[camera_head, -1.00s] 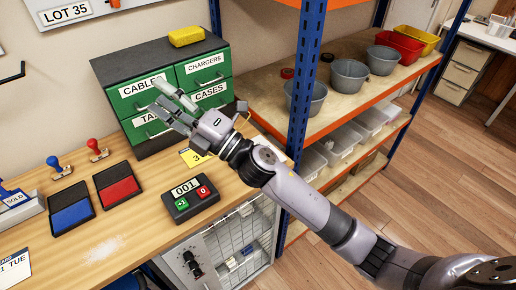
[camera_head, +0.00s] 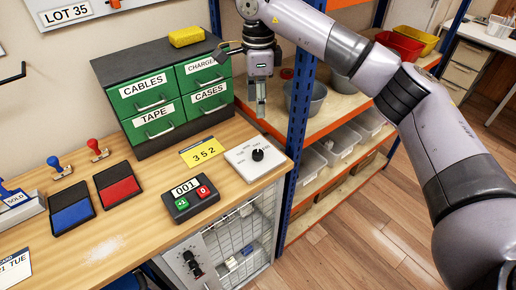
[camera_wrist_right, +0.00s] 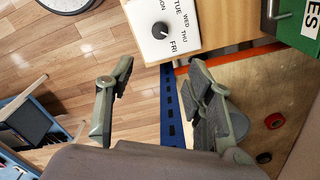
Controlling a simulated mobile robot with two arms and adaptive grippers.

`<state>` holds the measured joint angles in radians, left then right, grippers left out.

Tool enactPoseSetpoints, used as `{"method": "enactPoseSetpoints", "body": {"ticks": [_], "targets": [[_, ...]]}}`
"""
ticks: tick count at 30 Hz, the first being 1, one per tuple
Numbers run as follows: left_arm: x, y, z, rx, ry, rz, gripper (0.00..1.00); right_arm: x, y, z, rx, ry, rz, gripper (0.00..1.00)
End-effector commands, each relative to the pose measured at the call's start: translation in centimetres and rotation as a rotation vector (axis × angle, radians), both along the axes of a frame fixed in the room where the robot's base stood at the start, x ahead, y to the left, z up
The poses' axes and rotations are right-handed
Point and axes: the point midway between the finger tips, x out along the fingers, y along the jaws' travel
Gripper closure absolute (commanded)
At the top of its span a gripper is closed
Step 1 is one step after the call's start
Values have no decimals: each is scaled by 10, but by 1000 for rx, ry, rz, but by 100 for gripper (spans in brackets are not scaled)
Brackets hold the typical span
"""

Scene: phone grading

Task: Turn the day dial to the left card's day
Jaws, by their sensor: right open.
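The day dial (camera_head: 257,155) is a black knob on a white plate at the bench's right corner. In the right wrist view the knob (camera_wrist_right: 160,30) is ringed by MON, TUE, WED, THU and FRI; I cannot tell surely which day its mark points to. My left gripper is not in view.
A yellow note (camera_head: 205,151) reading 352 and a counter (camera_head: 190,198) showing 001 lie left of the dial. A blue shelf post (camera_head: 301,110) rises close right of my right gripper. Shelf bins (camera_head: 350,78) are farther right.

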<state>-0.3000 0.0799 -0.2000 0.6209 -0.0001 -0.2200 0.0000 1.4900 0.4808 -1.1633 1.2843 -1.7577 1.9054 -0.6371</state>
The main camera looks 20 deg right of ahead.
Motion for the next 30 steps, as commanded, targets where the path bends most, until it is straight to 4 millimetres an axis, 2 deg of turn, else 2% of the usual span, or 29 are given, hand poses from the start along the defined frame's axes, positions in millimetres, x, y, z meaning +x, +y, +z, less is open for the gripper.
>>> {"method": "enactPoseSetpoints", "body": {"ticks": [5,21,25,30], "targets": [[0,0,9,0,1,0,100,-2,0,-26,1,7,2,52],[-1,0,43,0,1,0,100,-2,2,-139,6,5,2,52],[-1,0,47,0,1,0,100,-1,2,-157,7,4,1,52],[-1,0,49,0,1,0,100,-1,2,-168,6,1,2,52]]}}
